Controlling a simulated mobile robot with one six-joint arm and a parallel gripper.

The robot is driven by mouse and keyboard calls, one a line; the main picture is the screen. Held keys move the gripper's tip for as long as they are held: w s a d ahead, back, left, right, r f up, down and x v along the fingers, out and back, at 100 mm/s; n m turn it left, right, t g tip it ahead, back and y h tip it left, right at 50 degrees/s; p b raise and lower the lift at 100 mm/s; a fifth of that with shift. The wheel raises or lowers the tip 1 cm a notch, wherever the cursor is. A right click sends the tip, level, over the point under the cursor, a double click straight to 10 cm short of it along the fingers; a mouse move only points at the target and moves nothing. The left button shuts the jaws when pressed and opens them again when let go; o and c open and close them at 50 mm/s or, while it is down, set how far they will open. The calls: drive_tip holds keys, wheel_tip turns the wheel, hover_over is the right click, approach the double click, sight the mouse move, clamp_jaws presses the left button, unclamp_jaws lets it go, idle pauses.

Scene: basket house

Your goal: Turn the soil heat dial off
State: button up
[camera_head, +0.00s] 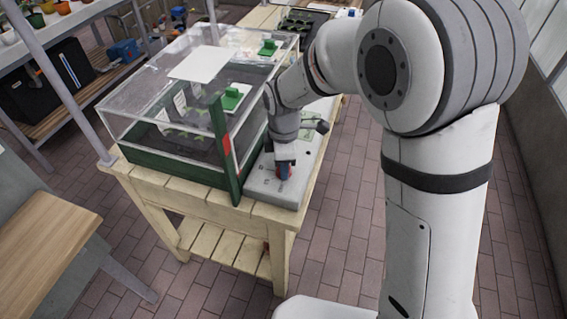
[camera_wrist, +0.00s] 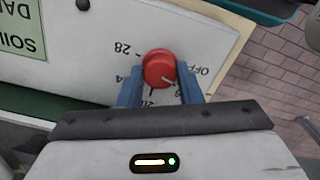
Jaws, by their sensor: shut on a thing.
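The soil heat dial is a red round knob (camera_wrist: 158,70) on a pale control panel (camera_wrist: 105,45). Its printed scale appears upside down in the wrist view, with "28" at upper left, "20" below and "OFF" at right. A white mark on the knob points to the lower right, toward a label partly hidden by a finger. My gripper (camera_wrist: 159,84) has its blue fingers on either side of the knob and is shut on it. In the head view my gripper (camera_head: 284,172) reaches down onto the grey panel box (camera_head: 268,190), hiding most of the dial.
A clear-walled propagator (camera_head: 150,105) with a green base stands left of the panel on a wooden bench (camera_head: 180,200). Its white lid plate (camera_head: 205,63) lies on top. A yellow-green label (camera_wrist: 20,30) is beside the scale. Brick floor is clear right of the bench.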

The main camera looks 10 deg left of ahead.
drive_tip(key=shift+n, duration=2.3)
drive_tip(key=o, duration=1)
drive_tip(key=shift+r, duration=0.15)
wheel_tip(320, 180, up, 8)
drive_tip(key=shift+f, duration=0.2)
